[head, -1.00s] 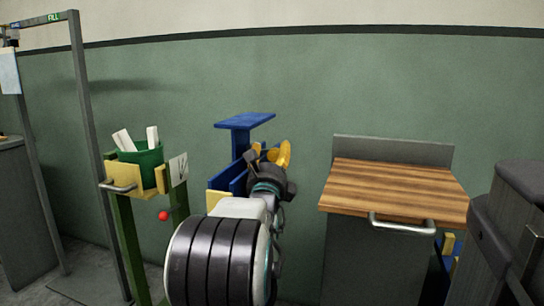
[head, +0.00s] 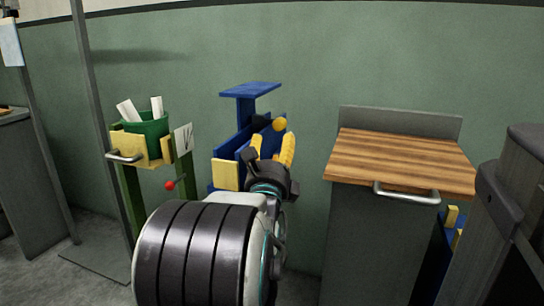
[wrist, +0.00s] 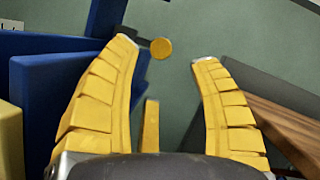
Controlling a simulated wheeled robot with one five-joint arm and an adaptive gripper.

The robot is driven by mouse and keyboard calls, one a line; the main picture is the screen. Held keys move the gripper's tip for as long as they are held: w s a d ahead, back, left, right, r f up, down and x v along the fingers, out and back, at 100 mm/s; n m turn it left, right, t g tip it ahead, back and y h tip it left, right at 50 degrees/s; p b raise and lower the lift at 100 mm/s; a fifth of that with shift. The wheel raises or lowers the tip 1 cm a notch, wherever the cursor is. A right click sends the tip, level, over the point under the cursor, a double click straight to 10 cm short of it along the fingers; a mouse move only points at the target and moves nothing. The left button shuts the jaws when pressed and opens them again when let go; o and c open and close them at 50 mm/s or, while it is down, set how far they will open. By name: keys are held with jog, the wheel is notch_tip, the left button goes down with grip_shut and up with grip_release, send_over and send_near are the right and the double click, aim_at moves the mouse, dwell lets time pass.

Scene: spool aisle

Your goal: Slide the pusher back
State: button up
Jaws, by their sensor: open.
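The blue trough (head: 226,174) stands against the green wall, with a blue T-shaped post (head: 249,92) behind it. The pusher appears to be the black piece in the trough with a round yellow knob (head: 279,124) at its right side. My gripper (head: 272,142) is open and empty, just in front of the knob in the head view. In the wrist view the knob (wrist: 161,48) shows between the two yellow fingertips, beyond them, with no visible contact. The trough's blue walls (wrist: 55,95) fill the left of the wrist view. Most of the pusher is hidden.
A wooden-topped cabinet (head: 400,160) with a metal handle stands close to the right of my gripper. A green stand with a green bin (head: 148,130) and a red ball (head: 170,185) is at the left. Bare wall lies behind the trough.

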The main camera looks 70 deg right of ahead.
jog(key=shift+v, duration=1.6)
jog(key=shift+a, duration=0.15)
